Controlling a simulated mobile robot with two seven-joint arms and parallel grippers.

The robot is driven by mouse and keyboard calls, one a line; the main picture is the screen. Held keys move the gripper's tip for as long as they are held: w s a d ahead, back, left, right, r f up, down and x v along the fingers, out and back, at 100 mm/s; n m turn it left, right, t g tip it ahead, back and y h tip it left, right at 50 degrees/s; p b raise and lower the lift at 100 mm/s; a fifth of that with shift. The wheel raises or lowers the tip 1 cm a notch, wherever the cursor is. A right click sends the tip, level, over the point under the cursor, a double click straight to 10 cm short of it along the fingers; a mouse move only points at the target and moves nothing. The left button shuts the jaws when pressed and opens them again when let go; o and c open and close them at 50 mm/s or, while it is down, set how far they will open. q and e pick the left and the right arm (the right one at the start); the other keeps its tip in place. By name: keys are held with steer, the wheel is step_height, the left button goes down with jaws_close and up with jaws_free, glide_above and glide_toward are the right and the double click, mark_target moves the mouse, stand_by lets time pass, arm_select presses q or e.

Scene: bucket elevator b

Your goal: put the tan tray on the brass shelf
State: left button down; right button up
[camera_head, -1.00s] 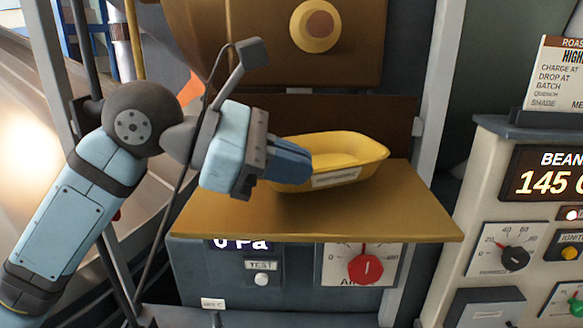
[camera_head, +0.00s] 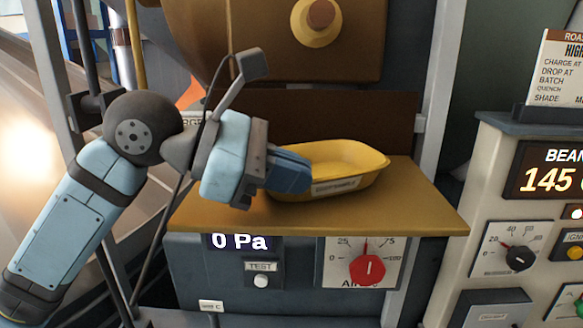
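The tan tray (camera_head: 352,165), yellowish in this light, is a shallow oblong dish with a pale label on its front side. It is over the middle of the brass shelf (camera_head: 225,212), upright, its base on or very close to the shelf top; I cannot tell if it touches. My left gripper (camera_head: 300,172) comes in from the left, its blue fingers at the tray's left end. It appears shut on the tray's left wall, though the fingers partly hide the grip. My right gripper is not in view.
A brown panel with a round knob (camera_head: 319,14) is above and behind the shelf. Below the shelf are a "0 Pa" display (camera_head: 240,242) and a red dial (camera_head: 367,269). A cream control console (camera_head: 495,190) stands at the right. The shelf's right part is clear.

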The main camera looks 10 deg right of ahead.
arm_select(q)
steer(key=shift+f, duration=0.25)
steer(key=c, duration=1.3)
jaws_free()
steer(key=shift+o, duration=0.2)
